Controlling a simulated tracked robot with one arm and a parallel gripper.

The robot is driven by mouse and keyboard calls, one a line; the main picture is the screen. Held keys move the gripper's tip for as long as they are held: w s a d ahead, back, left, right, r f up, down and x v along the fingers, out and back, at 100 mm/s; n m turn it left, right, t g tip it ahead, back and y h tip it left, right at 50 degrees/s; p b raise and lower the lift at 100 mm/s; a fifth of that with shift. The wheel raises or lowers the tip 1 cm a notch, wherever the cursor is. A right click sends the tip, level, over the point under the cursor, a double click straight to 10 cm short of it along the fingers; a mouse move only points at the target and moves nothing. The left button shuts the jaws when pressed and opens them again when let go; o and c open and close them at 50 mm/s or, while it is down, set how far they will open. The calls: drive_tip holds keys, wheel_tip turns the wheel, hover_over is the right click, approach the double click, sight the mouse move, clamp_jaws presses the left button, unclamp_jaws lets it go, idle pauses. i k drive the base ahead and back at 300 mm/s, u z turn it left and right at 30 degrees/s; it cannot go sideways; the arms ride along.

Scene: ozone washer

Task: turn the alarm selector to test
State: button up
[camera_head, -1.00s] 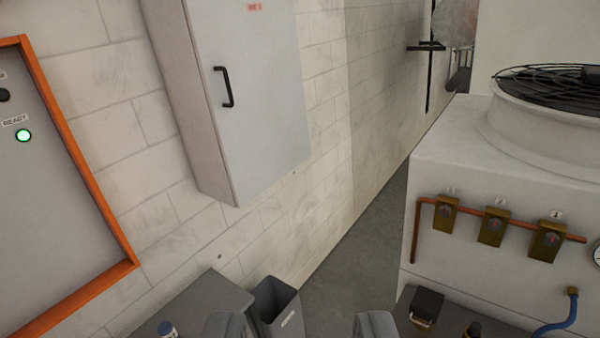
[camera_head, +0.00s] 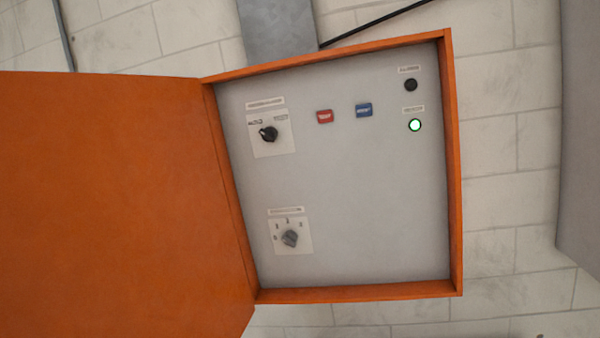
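An open orange cabinet (camera_head: 453,180) on the wall shows a grey panel (camera_head: 370,210) with two rotary selectors. The upper selector (camera_head: 268,134) is a black knob on a white plate with a small label at each upper corner. The lower selector (camera_head: 290,238) is a dark grey knob on a white plate with several position marks. The name labels above both are too blurred to read, so I cannot tell which is the alarm selector or read its setting. My gripper is not in view, and nothing touches the panel.
A red button (camera_head: 324,116), a blue button (camera_head: 364,110), a dark lamp (camera_head: 410,85) and a lit green lamp (camera_head: 415,125) are on the panel. The orange door (camera_head: 110,200) stands open at left. A grey cabinet (camera_head: 580,130) is at the right edge.

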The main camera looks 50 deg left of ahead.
sight(269, 133)
drive_tip(key=u, duration=1)
